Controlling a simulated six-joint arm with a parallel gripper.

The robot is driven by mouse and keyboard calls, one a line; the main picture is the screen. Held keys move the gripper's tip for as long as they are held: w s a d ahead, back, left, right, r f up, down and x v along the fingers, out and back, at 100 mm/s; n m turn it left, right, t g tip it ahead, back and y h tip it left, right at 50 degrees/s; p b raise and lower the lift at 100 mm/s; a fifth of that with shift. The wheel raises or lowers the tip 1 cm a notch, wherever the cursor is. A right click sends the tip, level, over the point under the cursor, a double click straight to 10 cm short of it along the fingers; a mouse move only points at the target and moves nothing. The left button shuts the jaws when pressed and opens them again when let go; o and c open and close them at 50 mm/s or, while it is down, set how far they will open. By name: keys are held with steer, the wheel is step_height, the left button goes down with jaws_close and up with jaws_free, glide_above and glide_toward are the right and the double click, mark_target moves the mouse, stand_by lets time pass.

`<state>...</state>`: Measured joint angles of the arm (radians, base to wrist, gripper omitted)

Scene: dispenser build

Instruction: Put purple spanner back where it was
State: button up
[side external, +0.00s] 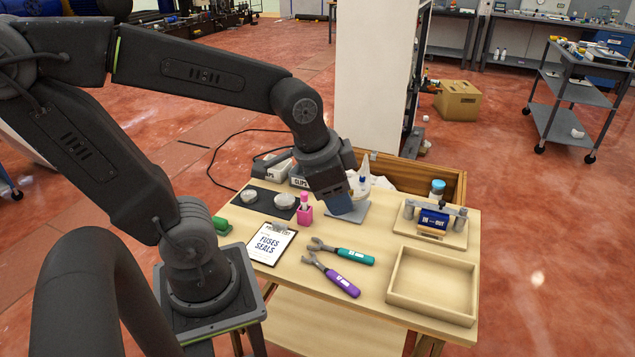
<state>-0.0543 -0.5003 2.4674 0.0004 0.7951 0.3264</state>
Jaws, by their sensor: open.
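The purple spanner (341,283) lies on the wooden table in the side external view, with its purple handle toward the front right and its metal head toward the back left. A green-handled spanner (354,256) lies just behind it, roughly parallel. My gripper (339,212) is open and points down at the back middle of the table, over a grey-blue pad (361,212). It is well behind both spanners and apart from them. Its fingertips are small and dark, so details between them cannot be made out.
An empty wooden tray (393,283) sits at the right. Behind it stands an IN/OUT fixture (434,220). A pink bottle (304,213) and a dark mat (263,206) with two bowls are at the back left.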

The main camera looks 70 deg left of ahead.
steer(key=s+r+n, duration=0.1)
steer(key=s, duration=0.1)
steer(key=s+d+r+n+t, duration=0.1)
steer(key=s+r+n, duration=0.1)
steer(key=shift+d+r, duration=0.2)
steer(key=shift+r, duration=0.05)
